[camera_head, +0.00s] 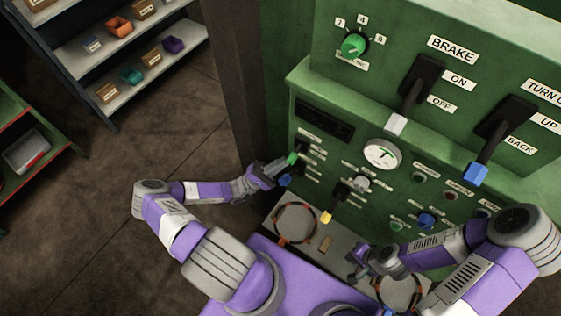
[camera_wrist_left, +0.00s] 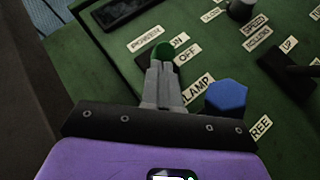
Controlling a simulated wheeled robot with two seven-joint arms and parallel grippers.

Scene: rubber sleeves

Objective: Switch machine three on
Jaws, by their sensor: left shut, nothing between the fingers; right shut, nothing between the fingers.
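A green machine panel (camera_head: 335,173) stands on the right, with labelled levers, knobs and a dial. A green-tipped switch (camera_head: 293,158) is at its lower left. In the left wrist view this green tip (camera_wrist_left: 163,50) is beside the ON and OFF labels, near a POWER label. My left gripper (camera_head: 280,166) is shut and empty, its fingertips (camera_wrist_left: 163,66) right at the green tip, partly covering the switch. Contact and the switch's setting cannot be told. My right gripper (camera_head: 358,266) is shut and empty, low in front of the panel. No machine number is readable.
A blue knob (camera_wrist_left: 226,97) by a clamp label is close to my left fingers. A yellow-tipped lever (camera_head: 326,216), a BRAKE lever (camera_head: 397,124) and a blue-tipped lever (camera_head: 475,174) stick out. Shelves (camera_head: 120,55) stand at the back left; the floor (camera_head: 85,200) is clear.

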